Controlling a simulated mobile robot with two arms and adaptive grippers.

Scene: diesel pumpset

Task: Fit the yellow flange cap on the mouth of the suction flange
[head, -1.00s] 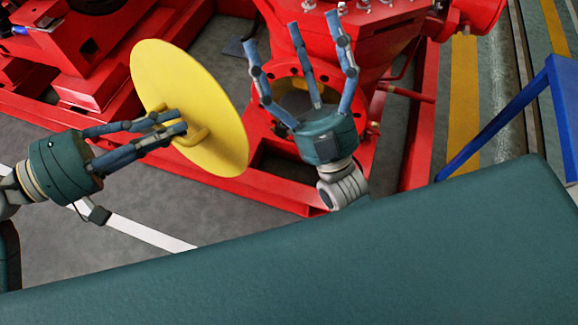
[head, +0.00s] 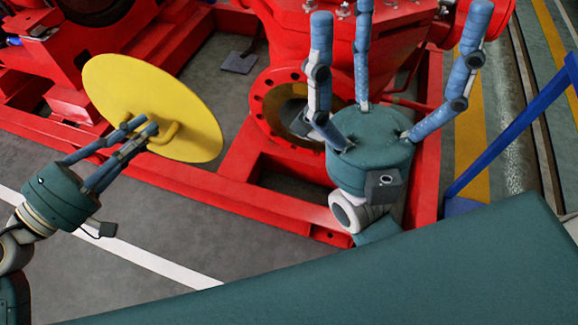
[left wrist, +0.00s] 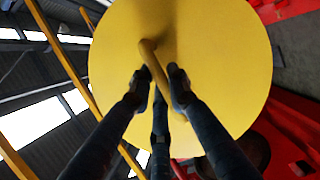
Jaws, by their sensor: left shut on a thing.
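The yellow flange cap (head: 150,105) is a round disc with a bar handle (head: 163,136) on its near face. My left gripper (head: 140,130) is shut on that handle and holds the cap up, tilted, left of the suction flange. The cap and its handle fill much of the left wrist view (left wrist: 215,60). The red suction flange (head: 262,100) has a ring of bolt holes around a dark mouth. The cap is apart from it. My right gripper (head: 390,70) is open and empty, fingers spread upward, in front of the flange's right side and hiding part of it.
The red pumpset base frame (head: 225,195) runs across below the flange. A blue rail (head: 520,125) stands at the right. A dark green surface (head: 350,275) fills the lower front. Grey floor (head: 140,205) with a white line is clear at the left.

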